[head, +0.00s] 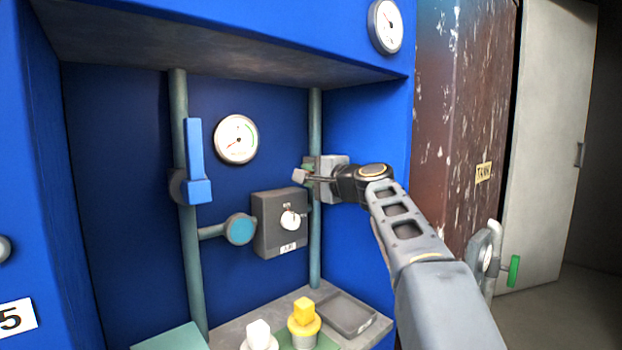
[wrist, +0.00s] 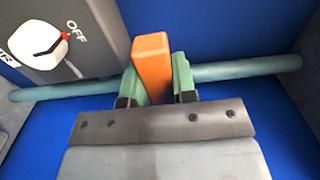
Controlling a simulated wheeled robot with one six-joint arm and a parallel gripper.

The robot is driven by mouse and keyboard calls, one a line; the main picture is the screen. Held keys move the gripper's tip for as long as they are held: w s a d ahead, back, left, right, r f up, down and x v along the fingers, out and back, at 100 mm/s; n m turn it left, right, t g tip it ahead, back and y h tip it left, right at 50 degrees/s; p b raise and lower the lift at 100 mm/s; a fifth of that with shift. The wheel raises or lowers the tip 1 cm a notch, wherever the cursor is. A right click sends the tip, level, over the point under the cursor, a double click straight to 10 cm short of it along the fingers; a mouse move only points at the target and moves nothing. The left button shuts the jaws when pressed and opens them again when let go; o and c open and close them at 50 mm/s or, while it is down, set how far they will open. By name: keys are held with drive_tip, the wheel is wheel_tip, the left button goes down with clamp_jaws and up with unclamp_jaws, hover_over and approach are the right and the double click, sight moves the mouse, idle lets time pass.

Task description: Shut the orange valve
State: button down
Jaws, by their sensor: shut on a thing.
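The orange valve's handle (wrist: 152,58) is a block standing between my gripper's green fingers in the wrist view. My gripper (wrist: 159,82) is shut on it, one finger on each side. Behind it a teal pipe (wrist: 240,68) runs across the wrist picture, and the visible part of the handle lies across that pipe. In the head view my gripper (head: 309,172) is at the right vertical pipe (head: 315,245). There the orange handle cannot be made out, being hidden by my gripper.
A grey switch box (head: 268,238) with a white knob sits just left of the right pipe. A blue lever (head: 196,160) and a round gauge (head: 236,139) are further left. Below, a shelf (head: 345,340) carries yellow and white knobs. The blue recess wall is close on the right.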

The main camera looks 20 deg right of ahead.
drive_tip(key=shift+f, duration=0.15)
drive_tip(key=c, duration=0.9)
unclamp_jaws()
drive_tip(key=shift+s, duration=0.1)
drive_tip(key=v, duration=1.3)
drive_tip(key=shift+s+d, duration=0.25)
drive_tip(key=shift+s, duration=0.1)
